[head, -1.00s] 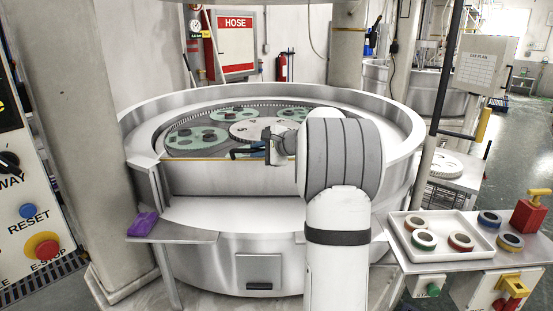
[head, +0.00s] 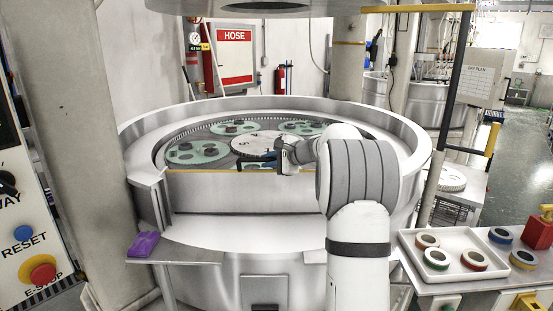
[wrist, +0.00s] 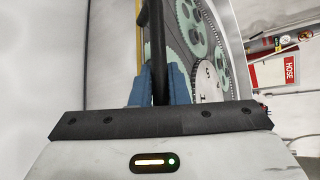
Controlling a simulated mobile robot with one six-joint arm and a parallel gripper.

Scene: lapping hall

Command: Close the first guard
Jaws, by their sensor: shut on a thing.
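The guard (head: 225,186) is a pale panel with a yellow top edge. It stands upright across the front opening of the round lapping machine (head: 140,150). A dark handle bar (head: 257,163) shows at its top edge. My gripper (head: 283,158) is at this handle, on the machine side of the yellow edge. In the wrist view, my gripper's blue fingers (wrist: 153,88) are shut on the black handle bar (wrist: 158,50), one on each side. The guard's yellow edge (wrist: 139,40) runs beside it. My arm hides the right part of the guard.
Toothed discs (head: 197,152) lie inside the machine. A steel shelf with a purple cloth (head: 144,244) juts out at front left. At right, a white tray (head: 408,240) holds coloured rings. A control panel with an E-stop (head: 38,273) stands at far left. A post (head: 455,80) rises at right.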

